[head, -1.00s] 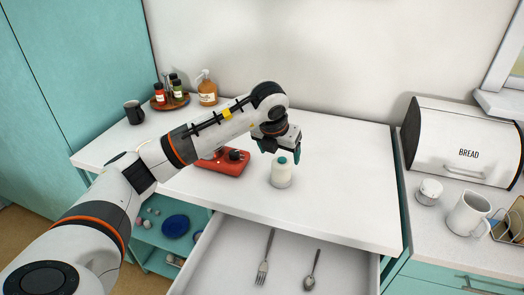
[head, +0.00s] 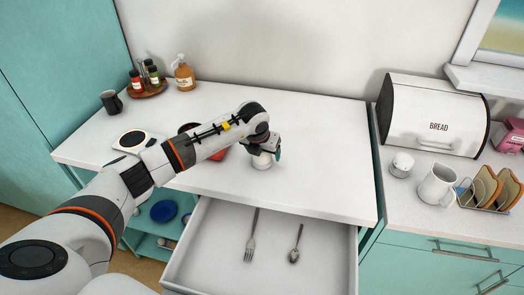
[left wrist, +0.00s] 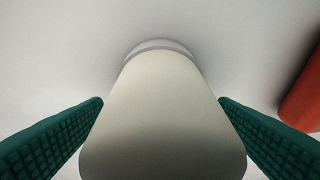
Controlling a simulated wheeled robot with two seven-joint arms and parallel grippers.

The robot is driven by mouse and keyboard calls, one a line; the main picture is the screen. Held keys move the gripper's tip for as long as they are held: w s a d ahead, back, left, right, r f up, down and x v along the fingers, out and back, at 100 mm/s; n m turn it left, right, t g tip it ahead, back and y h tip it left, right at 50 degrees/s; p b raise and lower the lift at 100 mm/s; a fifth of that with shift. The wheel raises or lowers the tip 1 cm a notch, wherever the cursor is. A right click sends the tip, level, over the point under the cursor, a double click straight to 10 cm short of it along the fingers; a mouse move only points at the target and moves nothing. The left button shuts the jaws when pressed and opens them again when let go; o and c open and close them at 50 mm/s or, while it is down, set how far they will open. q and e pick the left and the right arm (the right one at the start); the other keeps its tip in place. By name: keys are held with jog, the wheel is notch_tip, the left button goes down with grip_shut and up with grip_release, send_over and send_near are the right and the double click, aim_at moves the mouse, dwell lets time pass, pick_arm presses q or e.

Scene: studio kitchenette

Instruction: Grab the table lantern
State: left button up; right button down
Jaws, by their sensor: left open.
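The table lantern (head: 262,162) is a small pale cylinder standing upright on the white counter, to the right of the red item. Its top is hidden by my left gripper (head: 266,151), which comes down over it from above. In the left wrist view the lantern's cream body (left wrist: 160,110) fills the middle, between the two green ribbed fingers of my left gripper (left wrist: 160,125). The fingers stand apart on either side of it. I cannot tell whether either touches it. My right gripper is not in view.
A red item (head: 218,154) lies just left of the lantern, partly behind my arm. An open drawer (head: 205,250) with a fork (head: 251,236) and spoon (head: 295,244) juts out in front. The counter right of the lantern (head: 330,165) is clear.

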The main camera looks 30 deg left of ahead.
pick_arm(q)
jog(key=shift+w+f, duration=0.1)
jog(key=shift+f, duration=0.1)
jog(key=c, duration=1.2)
jog(key=shift+r, duration=0.15)
